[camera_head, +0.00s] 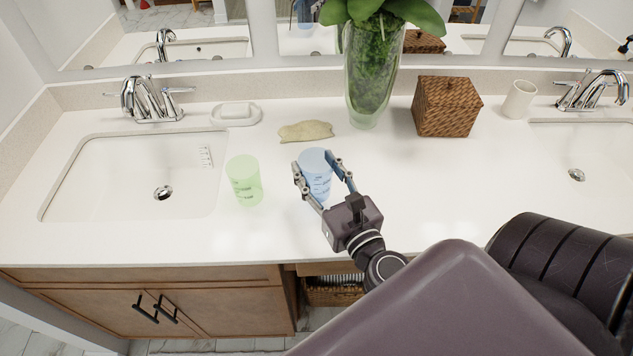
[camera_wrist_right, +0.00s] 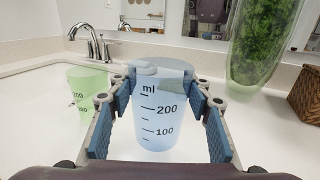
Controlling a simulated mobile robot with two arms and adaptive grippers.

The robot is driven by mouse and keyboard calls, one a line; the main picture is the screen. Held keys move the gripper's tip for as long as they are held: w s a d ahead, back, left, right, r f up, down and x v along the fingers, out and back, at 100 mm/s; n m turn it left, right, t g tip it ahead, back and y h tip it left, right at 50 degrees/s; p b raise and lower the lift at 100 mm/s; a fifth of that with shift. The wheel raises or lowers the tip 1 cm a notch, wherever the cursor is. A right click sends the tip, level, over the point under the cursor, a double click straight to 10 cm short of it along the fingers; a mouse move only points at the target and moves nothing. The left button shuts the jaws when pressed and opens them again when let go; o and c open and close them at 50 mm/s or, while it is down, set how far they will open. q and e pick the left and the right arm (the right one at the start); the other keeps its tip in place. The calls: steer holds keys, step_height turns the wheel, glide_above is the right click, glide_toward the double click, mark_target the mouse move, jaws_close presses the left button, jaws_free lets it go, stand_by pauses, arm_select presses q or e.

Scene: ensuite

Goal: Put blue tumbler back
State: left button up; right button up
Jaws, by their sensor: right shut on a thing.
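The blue tumbler (camera_head: 316,174) is a translucent cup with measuring marks, upright at the counter between the two sinks. My right gripper (camera_head: 325,172) is shut on it, with one finger on each side. In the right wrist view the blue tumbler (camera_wrist_right: 163,112) stands between the blue finger pads of the right gripper (camera_wrist_right: 165,115). A green tumbler (camera_head: 244,180) stands to its left, and it also shows in the right wrist view (camera_wrist_right: 86,92). I cannot tell whether the blue tumbler touches the counter. My left gripper is not in view.
The left sink (camera_head: 130,180) lies left of the green tumbler. Behind are a soap dish (camera_head: 237,119), a beige sponge-like item (camera_head: 305,132), a glass vase with a plant (camera_head: 371,75), a woven box (camera_head: 446,106) and a white cup (camera_head: 519,99). The counter right of the gripper is clear.

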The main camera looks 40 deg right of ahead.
mark_target(322, 192)
step_height(322, 192, down, 3)
steer(key=shift+f+b, duration=0.1)
steer(key=shift+b, duration=0.25)
steer(key=shift+f, duration=0.35)
steer(key=shift+f, duration=0.1)
steer(key=shift+f, duration=0.15)
steer(key=o, duration=1.3)
